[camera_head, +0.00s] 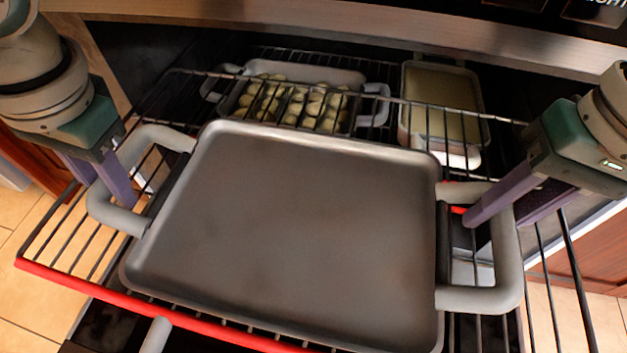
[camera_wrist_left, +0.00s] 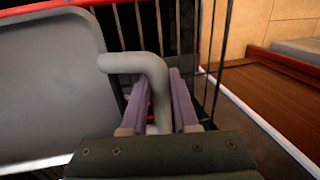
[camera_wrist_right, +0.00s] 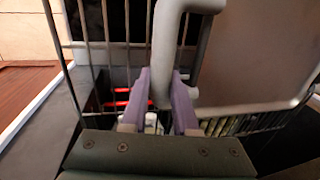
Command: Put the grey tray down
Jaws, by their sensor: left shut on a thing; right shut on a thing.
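The grey tray (camera_head: 295,225) is wide, shallow and empty, with a thick looped handle at each side. It is over the pulled-out wire rack (camera_head: 75,240) in the head view; I cannot tell whether it touches the bars. My left gripper (camera_head: 128,200) is shut on the tray's left handle (camera_head: 112,205), which sits between the purple fingers in the left wrist view (camera_wrist_left: 158,115). My right gripper (camera_head: 478,218) is shut on the right handle (camera_head: 508,250), also between the fingers in the right wrist view (camera_wrist_right: 168,95). The tray hides much of the rack.
Below and behind, a dish with several round pale pieces (camera_head: 300,105) and a second dish with a yellowish filling (camera_head: 440,105) stand inside the oven. The rack has a red front edge (camera_head: 90,290). The oven's metal edge (camera_head: 350,35) runs across the top.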

